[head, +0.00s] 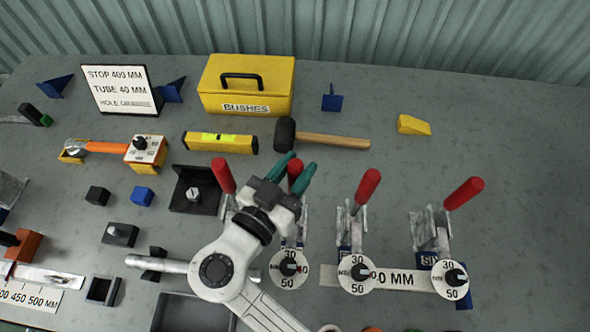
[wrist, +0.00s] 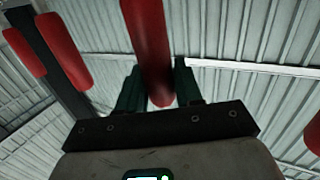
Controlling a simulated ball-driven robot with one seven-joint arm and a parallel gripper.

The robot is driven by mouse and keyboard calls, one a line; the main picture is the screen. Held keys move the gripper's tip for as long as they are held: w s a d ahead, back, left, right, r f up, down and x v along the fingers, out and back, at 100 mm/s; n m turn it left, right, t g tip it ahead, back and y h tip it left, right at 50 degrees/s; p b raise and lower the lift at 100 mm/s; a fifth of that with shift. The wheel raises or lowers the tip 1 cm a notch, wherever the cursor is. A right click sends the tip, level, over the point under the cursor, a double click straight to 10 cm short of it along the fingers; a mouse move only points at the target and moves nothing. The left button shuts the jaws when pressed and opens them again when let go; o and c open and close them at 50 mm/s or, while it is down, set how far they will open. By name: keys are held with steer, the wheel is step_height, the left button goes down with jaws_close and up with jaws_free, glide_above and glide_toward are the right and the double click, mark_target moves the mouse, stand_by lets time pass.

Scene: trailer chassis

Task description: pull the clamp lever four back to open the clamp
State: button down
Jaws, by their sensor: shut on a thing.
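Several red-handled clamp levers stand in a row. My gripper (head: 292,168) has its green fingers on either side of one red handle (head: 296,176), the second from the left in the head view. The wrist view shows that handle (wrist: 148,45) rising between the two fingers (wrist: 157,88), which are shut on it. My wrist and fingers hide much of this lever and its clamp. Its number cannot be read. To its left is another red handle (head: 222,175); to its right are two more, one nearer (head: 367,187) and one farther (head: 464,192).
Dials (head: 357,275) stand in front of the clamps. A mallet (head: 330,140), a yellow level (head: 220,143) and a yellow BUSHES box (head: 247,95) lie behind my gripper. A black block with a bolt (head: 192,196) is to its left. The bench at far right is clear.

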steer(key=w+f+n+g+y+p, duration=0.1)
steer(key=w+f+n+g+y, duration=0.1)
steer(key=w+g, duration=0.4)
steer(key=shift+w+d+f+n+p, duration=0.15)
steer(key=shift+w+f+n+p, duration=0.2)
steer(key=shift+w+f, duration=0.85)
steer(key=shift+w+r, duration=0.4)
steer(key=c, duration=0.9)
jaws_free()
steer(key=shift+o, duration=0.2)
steer(key=b+v, duration=0.1)
steer(key=v, duration=0.9)
steer(key=shift+s+a+r+b, duration=0.2)
steer(key=shift+a+r+b, duration=0.05)
steer(key=shift+b, duration=0.15)
